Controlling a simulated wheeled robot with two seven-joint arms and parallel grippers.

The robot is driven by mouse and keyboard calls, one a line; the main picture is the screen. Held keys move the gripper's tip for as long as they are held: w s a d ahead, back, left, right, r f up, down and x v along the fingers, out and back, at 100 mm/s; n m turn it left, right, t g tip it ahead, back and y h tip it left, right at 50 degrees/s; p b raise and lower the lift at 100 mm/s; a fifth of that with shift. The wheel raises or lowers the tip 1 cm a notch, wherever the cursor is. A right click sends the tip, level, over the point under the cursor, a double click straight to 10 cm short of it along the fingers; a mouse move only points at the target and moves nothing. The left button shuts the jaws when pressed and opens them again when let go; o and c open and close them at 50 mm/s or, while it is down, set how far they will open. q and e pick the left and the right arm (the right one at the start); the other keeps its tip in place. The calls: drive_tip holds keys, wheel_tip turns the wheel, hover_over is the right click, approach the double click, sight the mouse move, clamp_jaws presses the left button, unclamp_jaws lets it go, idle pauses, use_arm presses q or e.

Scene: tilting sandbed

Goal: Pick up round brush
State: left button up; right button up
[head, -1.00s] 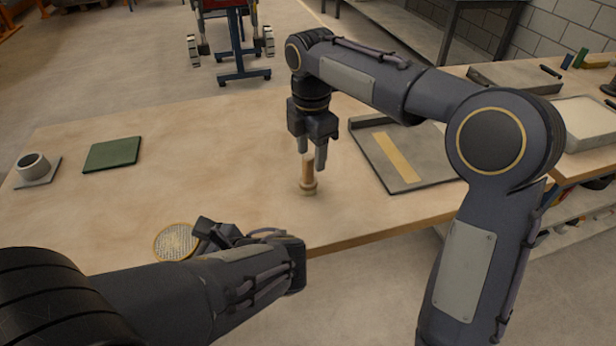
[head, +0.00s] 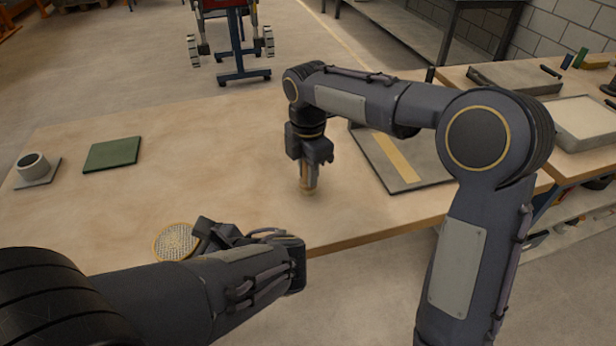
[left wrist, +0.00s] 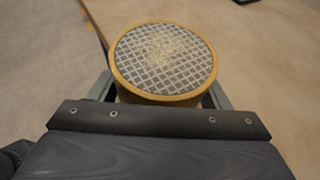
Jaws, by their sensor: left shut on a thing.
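The round brush (head: 308,191) stands upright on the table near its front edge in the head view. It is a small light wooden piece with a brown handle, and its upper part is hidden by my right gripper (head: 309,177). That gripper points straight down, with its fingers around the handle; whether they press on it is too small to tell. My left gripper (head: 206,240) is shut on a round sieve (head: 175,242) with a yellow rim. The sieve also shows in the left wrist view (left wrist: 163,58), with pale grains on its grey mesh.
A grey tray (head: 432,170) with a yellow strip lies right of the brush. A green pad (head: 112,154) and a grey cup (head: 32,165) on a plate are at the left. The middle of the table is clear.

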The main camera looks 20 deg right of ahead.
clamp_jaws()
drive_tip(key=shift+r, duration=0.1)
